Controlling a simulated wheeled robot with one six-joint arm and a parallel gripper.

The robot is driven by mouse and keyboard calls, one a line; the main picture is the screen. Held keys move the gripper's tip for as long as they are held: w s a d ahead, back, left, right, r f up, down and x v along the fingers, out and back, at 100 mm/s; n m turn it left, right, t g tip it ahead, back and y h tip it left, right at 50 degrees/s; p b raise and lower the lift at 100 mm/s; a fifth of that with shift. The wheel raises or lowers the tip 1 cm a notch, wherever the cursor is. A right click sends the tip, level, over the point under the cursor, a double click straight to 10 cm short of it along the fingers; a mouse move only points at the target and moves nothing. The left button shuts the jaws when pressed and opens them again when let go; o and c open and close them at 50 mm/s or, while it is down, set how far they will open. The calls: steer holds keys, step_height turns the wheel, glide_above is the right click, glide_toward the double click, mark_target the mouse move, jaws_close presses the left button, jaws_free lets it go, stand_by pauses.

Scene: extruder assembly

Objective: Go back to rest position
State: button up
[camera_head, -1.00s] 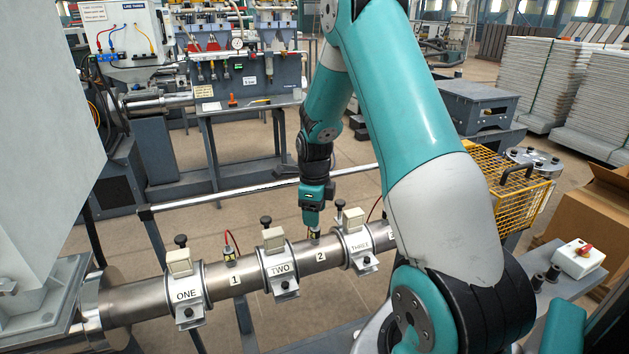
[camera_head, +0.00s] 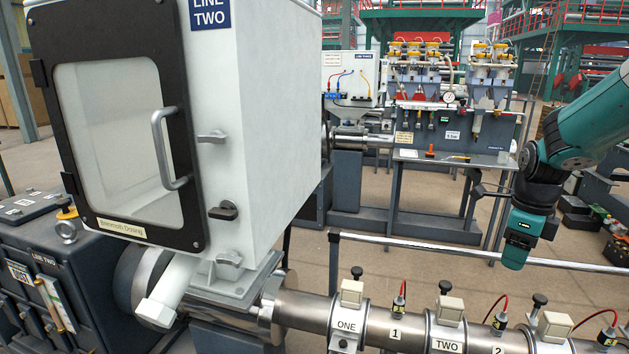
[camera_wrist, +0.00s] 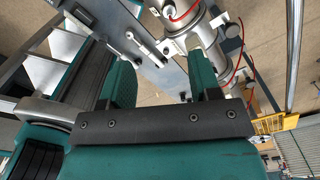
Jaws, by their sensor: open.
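My gripper (camera_head: 514,262) hangs at the right of the head view, above and behind the metal barrel (camera_head: 375,323) and apart from it. In the wrist view my gripper (camera_wrist: 164,82) shows two teal fingers spread apart, with nothing between them. Red-wired sensors (camera_head: 399,308) stand in the barrel at these spots. In the wrist view the barrel and red wires (camera_wrist: 183,14) lie beyond the fingers.
A large white hopper housing (camera_head: 250,130) with a windowed door fills the left. A long rail (camera_head: 450,252) runs behind the barrel, below my gripper. A workbench (camera_head: 455,157) with instruments stands farther back. Open floor lies between rail and bench.

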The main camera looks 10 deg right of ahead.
steer(key=s+a+r+n+y, duration=0.1)
steer(key=s+a+r+n, duration=0.2)
steer(key=a+n, duration=0.65)
steer(key=s+a+r+n+y, duration=0.1)
steer(key=s+a+r+n, duration=0.15)
steer(key=a+n, duration=0.65)
steer(key=s+a+r+n+y, duration=0.1)
steer(key=s+a+n+y, duration=0.1)
steer(key=s+a+n, duration=1.1)
steer(key=s+n, duration=0.2)
steer(key=n, duration=0.2)
steer(key=shift+r, duration=0.3)
steer(key=shift+a, duration=0.1)
